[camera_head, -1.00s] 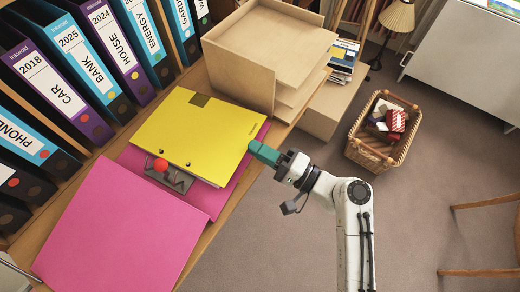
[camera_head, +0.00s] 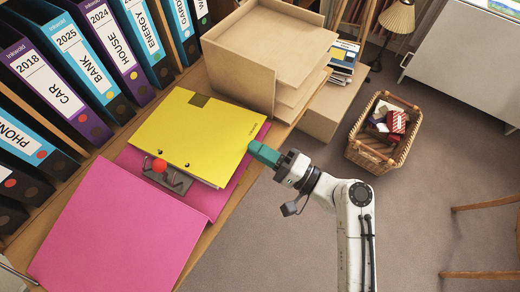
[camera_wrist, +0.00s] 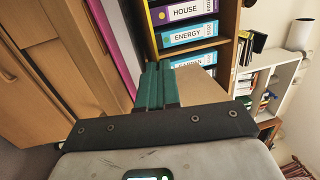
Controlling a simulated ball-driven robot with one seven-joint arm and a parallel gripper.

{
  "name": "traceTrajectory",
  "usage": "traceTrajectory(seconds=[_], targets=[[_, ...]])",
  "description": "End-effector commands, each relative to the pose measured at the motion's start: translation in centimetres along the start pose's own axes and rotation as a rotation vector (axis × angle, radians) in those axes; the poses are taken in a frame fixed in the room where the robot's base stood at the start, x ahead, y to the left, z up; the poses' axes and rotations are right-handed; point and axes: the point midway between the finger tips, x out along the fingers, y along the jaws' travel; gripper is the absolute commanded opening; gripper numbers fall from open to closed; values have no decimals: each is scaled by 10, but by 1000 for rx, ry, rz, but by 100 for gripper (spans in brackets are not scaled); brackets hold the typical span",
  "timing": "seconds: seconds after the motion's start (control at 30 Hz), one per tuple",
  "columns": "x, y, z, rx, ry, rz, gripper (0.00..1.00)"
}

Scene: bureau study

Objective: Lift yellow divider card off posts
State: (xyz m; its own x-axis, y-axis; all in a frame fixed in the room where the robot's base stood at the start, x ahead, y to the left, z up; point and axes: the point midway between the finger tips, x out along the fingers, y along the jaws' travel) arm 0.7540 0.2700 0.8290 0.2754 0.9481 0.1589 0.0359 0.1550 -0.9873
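The yellow divider card (camera_head: 190,135) lies over the inside of an open pink binder (camera_head: 125,225). Two small dark spots, post tips or holes, show near its lower edge; I cannot tell which. The grey metal mechanism (camera_head: 178,182) with a red ball (camera_head: 159,165) sits at that edge, partly under the card. My gripper (camera_head: 252,147) has its green fingers at the card's right edge. In the wrist view the fingers (camera_wrist: 157,72) are close together, with a thin yellow edge running between them. They look shut on the card. The post bases are hidden.
Upright labelled binders (camera_head: 85,65) line the shelf at the left. A wooden letter tray (camera_head: 265,55) stands just beyond the card. A wicker basket (camera_head: 365,160) is on the floor to the right. The floor around my arm is open.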

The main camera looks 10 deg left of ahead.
Motion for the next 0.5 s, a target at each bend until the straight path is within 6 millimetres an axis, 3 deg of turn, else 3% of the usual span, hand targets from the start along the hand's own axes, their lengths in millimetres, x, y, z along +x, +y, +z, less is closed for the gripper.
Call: traceTrajectory(seconds=[0.5], targets=[[0,1,0,2,-1,-44,0]])
